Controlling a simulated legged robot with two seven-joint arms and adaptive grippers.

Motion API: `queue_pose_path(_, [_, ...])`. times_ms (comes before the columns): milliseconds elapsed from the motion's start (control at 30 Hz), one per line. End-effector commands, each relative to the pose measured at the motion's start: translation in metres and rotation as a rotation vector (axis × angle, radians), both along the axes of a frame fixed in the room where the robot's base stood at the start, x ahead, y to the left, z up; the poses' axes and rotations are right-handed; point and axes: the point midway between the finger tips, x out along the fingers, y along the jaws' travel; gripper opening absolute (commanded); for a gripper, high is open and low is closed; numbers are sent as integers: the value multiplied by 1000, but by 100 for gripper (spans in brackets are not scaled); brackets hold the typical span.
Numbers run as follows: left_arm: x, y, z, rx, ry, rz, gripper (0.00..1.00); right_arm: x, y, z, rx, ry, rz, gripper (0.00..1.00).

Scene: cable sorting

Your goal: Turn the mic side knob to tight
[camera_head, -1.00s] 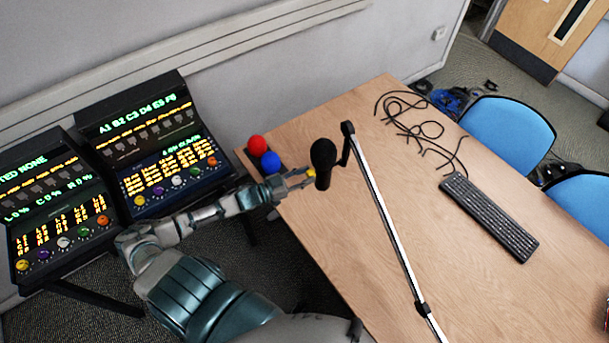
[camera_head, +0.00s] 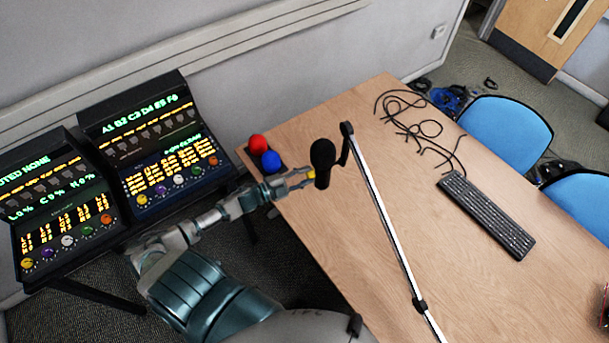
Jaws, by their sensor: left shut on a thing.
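A black microphone (camera_head: 322,157) hangs from the end of a boom arm (camera_head: 384,218) above the wooden table. My right gripper is not in view.
A red ball (camera_head: 257,142) and a blue ball (camera_head: 271,160) sit at the table's left corner. Two control panels (camera_head: 150,135) with lit displays stand left. Black cables (camera_head: 420,125) and a keyboard (camera_head: 487,213) lie on the table (camera_head: 330,240). Blue chairs (camera_head: 508,133) stand right.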

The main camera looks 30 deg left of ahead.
Motion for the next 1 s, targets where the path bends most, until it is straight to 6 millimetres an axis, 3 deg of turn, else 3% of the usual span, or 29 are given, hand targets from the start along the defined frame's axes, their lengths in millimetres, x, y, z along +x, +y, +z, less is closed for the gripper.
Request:
queue_pose_path(33, [-2, 0, -7, 38, -11, 1, 0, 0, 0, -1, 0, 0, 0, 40])
queue_pose_path(500, [-3, -1, -9, 375, -228, -2, 0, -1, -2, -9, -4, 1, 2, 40])
queue_pose_path(1000, [-3, -1, -10, 528, -323, -4, 0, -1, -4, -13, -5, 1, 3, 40])
